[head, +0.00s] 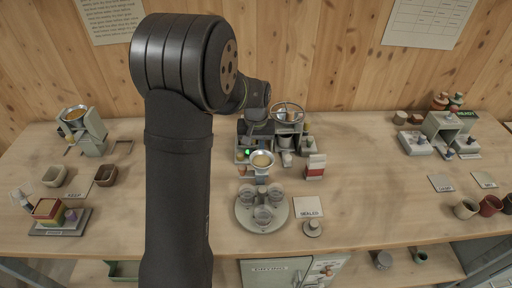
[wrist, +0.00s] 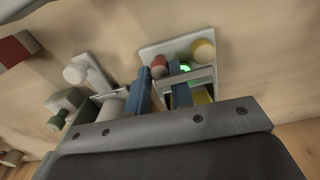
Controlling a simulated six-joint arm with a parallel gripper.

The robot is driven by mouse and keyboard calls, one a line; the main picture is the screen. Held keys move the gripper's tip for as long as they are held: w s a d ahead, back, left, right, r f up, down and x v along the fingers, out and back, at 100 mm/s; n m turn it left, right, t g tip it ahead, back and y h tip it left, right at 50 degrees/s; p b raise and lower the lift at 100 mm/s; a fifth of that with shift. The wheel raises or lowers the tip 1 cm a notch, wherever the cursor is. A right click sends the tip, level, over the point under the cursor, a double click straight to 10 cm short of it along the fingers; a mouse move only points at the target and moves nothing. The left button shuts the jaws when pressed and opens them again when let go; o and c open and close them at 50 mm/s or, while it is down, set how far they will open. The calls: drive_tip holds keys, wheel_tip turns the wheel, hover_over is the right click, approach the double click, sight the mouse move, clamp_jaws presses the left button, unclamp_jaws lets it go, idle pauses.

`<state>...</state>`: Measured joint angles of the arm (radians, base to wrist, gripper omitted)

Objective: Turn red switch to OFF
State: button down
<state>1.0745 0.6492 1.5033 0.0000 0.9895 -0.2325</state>
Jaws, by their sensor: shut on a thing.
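The red switch (wrist: 158,67) shows as a small round red knob on a pale panel (wrist: 150,52) in the wrist view. My gripper (wrist: 161,76) has its two blue fingers on either side of the knob, shut on it. A lit green lamp (wrist: 186,68) and a yellow knob (wrist: 203,51) sit beside it on the same panel. The green lamp (head: 247,152) also shows in the head view, at the left front of the mixer. There my arm hides much of this area, and I cannot make out the fingertips or the switch position.
A red and white box (head: 316,166) stands to the right. In the wrist view, white and green knobs (wrist: 75,73) are at left.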

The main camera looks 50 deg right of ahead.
drive_tip(key=m, duration=0.4)
drive_tip(key=shift+m, duration=0.3)
drive_tip(key=m, duration=0.4)
drive_tip(key=shift+m, duration=0.3)
drive_tip(key=c, duration=1.3)
unclamp_jaws()
drive_tip(key=shift+o, duration=0.2)
wheel_tip(320, 180, up, 18)
drive_tip(key=shift+f, duration=0.25)
